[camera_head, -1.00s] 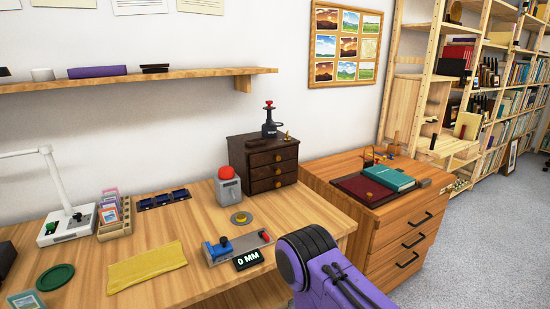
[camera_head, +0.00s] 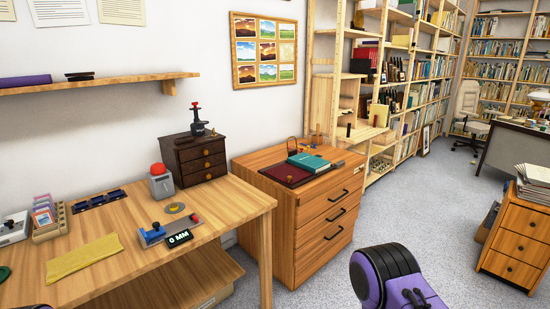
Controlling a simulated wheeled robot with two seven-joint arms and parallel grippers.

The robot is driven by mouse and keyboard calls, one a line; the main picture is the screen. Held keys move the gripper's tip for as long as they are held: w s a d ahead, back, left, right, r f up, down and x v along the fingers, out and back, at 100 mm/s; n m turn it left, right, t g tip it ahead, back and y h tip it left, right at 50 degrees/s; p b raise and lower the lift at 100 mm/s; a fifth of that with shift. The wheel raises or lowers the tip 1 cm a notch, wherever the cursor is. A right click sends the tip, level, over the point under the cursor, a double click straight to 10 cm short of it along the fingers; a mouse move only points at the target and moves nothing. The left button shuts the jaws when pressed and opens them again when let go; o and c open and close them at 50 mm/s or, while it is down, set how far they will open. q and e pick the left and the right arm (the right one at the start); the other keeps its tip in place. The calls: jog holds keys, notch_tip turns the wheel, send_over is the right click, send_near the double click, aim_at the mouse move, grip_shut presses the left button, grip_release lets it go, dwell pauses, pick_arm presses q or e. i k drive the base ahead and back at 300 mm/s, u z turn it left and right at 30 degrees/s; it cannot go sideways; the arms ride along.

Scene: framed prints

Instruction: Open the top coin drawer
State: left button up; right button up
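The coin drawer chest is a small dark brown box (camera_head: 195,158) with several drawers stacked in its front, at the back right of the wooden workbench (camera_head: 228,207). Its top drawer (camera_head: 201,150) has a small brass knob and looks shut. A black press-like tool with a red knob (camera_head: 198,122) stands on top of the chest. Part of my arm, purple and black, shows at the bottom right, well apart from the chest. Neither of my grippers is in view.
A grey box with a red button (camera_head: 160,182), a blue gauge reading 0 MM (camera_head: 170,233) and a yellow cloth (camera_head: 84,257) are on the bench. A wooden cabinet (camera_head: 318,217) stands right of it. Grey floor (camera_head: 412,205) is open further right.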

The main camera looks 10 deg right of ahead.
aim_at(187, 155)
jog(key=z, duration=1.2)
jog(key=i, duration=1.7)
jog(key=u, duration=0.9)
